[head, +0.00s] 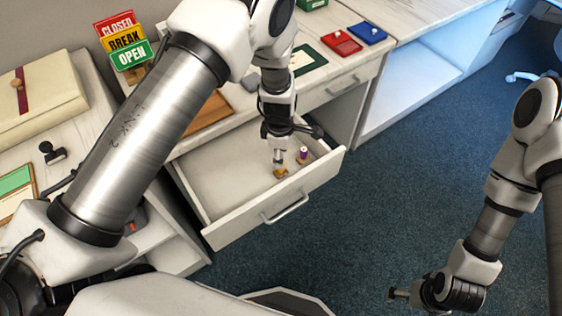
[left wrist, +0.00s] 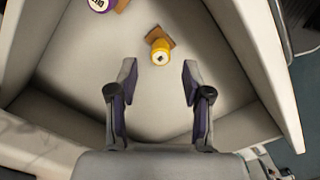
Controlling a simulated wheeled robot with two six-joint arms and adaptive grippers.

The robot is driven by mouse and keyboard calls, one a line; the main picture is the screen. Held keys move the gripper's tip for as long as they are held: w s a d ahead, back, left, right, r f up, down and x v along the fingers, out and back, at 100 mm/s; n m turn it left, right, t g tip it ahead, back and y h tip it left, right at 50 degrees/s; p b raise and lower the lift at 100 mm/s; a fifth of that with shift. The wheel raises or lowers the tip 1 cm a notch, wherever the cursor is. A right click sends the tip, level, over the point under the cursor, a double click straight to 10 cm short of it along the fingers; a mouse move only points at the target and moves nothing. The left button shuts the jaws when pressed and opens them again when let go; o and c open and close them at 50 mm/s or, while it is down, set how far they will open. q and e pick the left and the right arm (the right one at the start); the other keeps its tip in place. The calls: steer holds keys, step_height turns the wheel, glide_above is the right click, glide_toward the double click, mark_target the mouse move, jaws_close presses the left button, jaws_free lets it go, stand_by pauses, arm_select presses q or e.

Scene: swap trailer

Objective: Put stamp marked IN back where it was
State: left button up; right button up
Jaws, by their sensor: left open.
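My left gripper (head: 288,135) hangs open and empty over the pulled-out drawer (head: 215,180). Its two fingers stand apart in the left wrist view (left wrist: 158,100). A stamp with a yellow round top and wooden base (head: 281,173) lies on the drawer floor, below the gripper; in the left wrist view it stands just beyond the fingertips (left wrist: 160,56), its top mark too small to read. A second stamp, with a purple knob (head: 303,153), stands beside it; its lettered top is cut by the upper edge of the left wrist view (left wrist: 101,4). I cannot tell which is marked IN. My right gripper (head: 412,294) is at lower right.
A black-handled stamp (head: 52,152) stands on the left desk near a cream folder (head: 35,95). CLOSED, BREAK and OPEN signs (head: 127,42) stand behind. Red (head: 341,42) and blue (head: 368,33) pads lie on the desk. Drawer walls surround the gripper's work area; carpet is clear to the right.

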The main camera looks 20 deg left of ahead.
arm_select(q)
step_height(320, 180, up, 7)
steer(key=shift+f, duration=0.1)
stand_by(1.2)
